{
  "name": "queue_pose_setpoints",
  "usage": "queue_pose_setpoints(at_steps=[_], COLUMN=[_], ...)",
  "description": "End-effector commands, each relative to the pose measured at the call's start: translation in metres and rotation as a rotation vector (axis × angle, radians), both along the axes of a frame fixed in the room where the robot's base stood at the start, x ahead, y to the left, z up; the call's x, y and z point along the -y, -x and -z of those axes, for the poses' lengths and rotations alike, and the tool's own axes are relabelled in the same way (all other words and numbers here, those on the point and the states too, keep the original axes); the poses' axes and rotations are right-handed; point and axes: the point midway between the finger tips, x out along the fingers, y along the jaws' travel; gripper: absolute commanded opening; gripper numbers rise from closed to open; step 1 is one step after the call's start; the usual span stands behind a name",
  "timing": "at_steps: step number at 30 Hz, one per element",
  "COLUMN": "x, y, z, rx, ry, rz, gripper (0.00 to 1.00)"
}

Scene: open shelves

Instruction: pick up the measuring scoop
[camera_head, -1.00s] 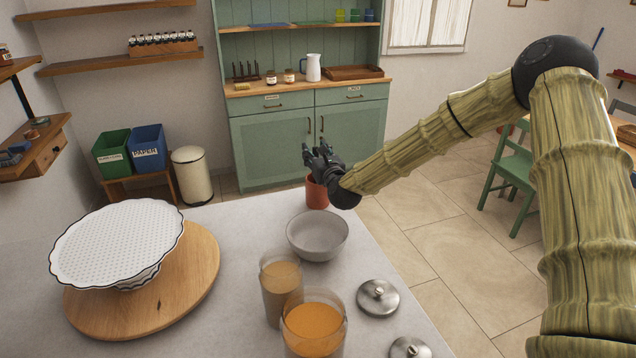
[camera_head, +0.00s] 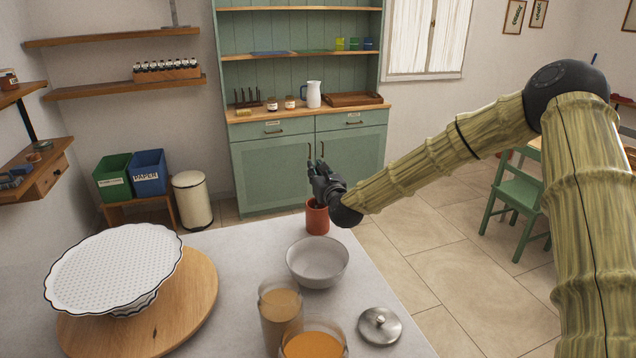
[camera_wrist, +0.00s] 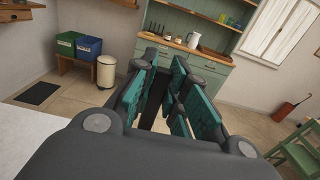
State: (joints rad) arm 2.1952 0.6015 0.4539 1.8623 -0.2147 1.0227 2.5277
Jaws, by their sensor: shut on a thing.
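My gripper (camera_head: 315,166) is above the red-orange cup (camera_head: 317,219) at the far edge of the counter. In the wrist view its teal-padded fingers (camera_wrist: 155,95) are close around a narrow dark piece (camera_wrist: 153,100), which I take for the measuring scoop's handle. The scoop's bowl end is not visible; my gripper and the cup's wall may hide it. I cannot tell whether the scoop's lower end is still inside the cup.
A grey bowl (camera_head: 317,263) stands just in front of the cup. Nearer are filled jars (camera_head: 280,312) and a metal lid (camera_head: 379,325). A white cake stand (camera_head: 118,268) sits on a round wooden board (camera_head: 190,310) at left. Open floor (camera_head: 440,245) lies to the right.

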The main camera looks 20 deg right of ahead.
Motion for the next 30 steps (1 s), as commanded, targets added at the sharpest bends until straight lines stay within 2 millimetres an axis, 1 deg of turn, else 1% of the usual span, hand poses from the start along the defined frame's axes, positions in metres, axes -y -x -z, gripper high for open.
queue_pose_setpoints(at_steps=[1,5,6,12,18,24,30], x=[0.000,0.000,0.000,0.000,0.000,0.000,0.000], y=[0.000,0.000,0.000,0.000,0.000,0.000,0.000], z=[-0.009,-0.037,-0.047,-0.095,-0.132,-0.152,-0.157], rx=[0.005,0.005,0.006,0.005,0.003,0.001,0.000], ry=[-0.004,-0.004,-0.004,-0.004,-0.003,-0.001,-0.001], rz=[0.000,0.001,0.000,0.001,0.000,0.001,0.001], gripper=[0.00,0.00,0.00,0.00,0.00,0.00,0.00])
